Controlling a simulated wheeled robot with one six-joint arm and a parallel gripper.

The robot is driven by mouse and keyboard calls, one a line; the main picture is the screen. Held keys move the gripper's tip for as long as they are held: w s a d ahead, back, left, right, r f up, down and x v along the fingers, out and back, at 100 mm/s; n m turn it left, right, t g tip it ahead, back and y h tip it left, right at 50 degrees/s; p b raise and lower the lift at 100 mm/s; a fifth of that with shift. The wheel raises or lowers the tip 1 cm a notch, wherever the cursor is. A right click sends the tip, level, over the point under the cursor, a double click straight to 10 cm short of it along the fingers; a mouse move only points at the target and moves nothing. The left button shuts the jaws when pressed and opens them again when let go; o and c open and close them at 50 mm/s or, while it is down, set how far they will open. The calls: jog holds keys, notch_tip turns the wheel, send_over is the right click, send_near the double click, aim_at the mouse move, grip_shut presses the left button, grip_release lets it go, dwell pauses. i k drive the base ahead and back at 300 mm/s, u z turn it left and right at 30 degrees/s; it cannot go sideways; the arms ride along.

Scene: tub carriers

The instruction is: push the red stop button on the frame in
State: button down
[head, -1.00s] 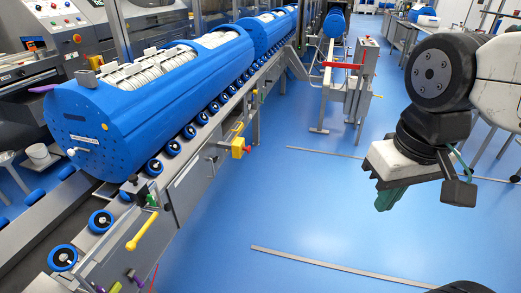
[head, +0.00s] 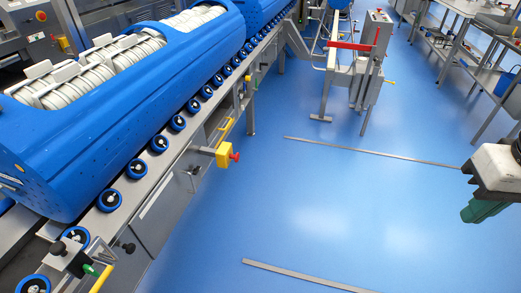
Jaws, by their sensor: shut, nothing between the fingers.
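The red stop button (head: 235,156) sticks out to the right from a yellow box (head: 222,155). The box is fixed to the side of the grey conveyor frame (head: 165,200), left of the middle in the head view. Nothing covers the button. My gripper (head: 484,210) is at the right edge, well to the right of the button and apart from it, over the open floor. It shows as a pale block with a green part below, cut off by the picture edge. It is shut and holds nothing that I can see.
Blue tubs (head: 130,125) with white contents lie along the conveyor, beside a row of blue rollers (head: 159,143). A yellow handle (head: 101,280) juts from the frame at lower left. A stand with a red bar (head: 350,45) is farther back. Blue floor lies clear between frame and gripper.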

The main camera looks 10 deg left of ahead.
aim_at(236, 157)
jog(key=u, duration=0.35)
jog(key=i, duration=0.9)
jog(key=u, duration=0.6)
